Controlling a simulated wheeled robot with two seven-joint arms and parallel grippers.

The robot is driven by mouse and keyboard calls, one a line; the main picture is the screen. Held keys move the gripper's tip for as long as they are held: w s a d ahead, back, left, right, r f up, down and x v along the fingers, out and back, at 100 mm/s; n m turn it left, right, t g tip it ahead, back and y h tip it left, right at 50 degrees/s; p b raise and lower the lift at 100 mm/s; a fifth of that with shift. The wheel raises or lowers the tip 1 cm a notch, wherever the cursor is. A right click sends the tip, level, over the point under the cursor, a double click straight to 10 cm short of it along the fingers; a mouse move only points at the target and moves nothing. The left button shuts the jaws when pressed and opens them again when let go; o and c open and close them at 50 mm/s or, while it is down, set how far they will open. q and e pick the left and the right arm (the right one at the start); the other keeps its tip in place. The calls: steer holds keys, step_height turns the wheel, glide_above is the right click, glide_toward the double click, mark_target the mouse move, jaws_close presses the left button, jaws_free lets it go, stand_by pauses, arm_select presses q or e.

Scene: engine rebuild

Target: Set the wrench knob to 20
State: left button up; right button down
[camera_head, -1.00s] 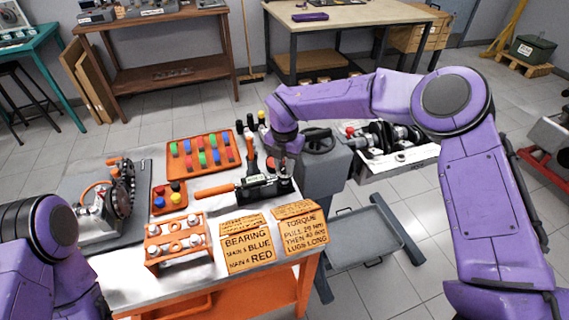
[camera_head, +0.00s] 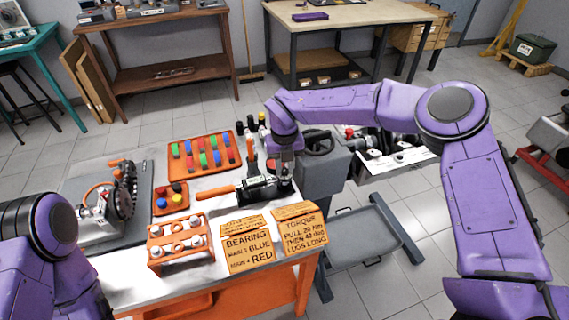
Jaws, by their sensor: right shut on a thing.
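The torque wrench lies on a dark stand at the right end of the white bench top, with its orange handle (camera_head: 214,193) pointing left. Its black body (camera_head: 258,189) carries a small display that is too small to read. My right gripper (camera_head: 284,168) reaches down over the right end of the wrench, with its jaws shut at the knob there. The wrist hides most of the knob, and its setting cannot be read. My left arm shows at the lower left, but its gripper is out of the frame.
An orange tray (camera_head: 203,153) of coloured pieces lies behind the wrench. An orange rack (camera_head: 180,240) and two orange instruction signs (camera_head: 247,246) stand in front. An upright orange-handled tool (camera_head: 251,146) is close to my right gripper. An engine on a stand is at the right.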

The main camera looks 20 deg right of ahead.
mark_target(284, 169)
steer(key=n+p, duration=0.1)
steer(key=n, duration=0.3)
steer(key=shift+r+n, duration=0.1)
steer(key=shift+n, duration=0.2)
steer(key=shift+n+p, duration=0.7)
steer(key=shift+n, duration=1.2)
steer(key=c, duration=0.9)
jaws_free()
step_height(284, 169, up, 10)
steer(key=shift+r+b, duration=0.2)
steer(key=shift+b, duration=1.05)
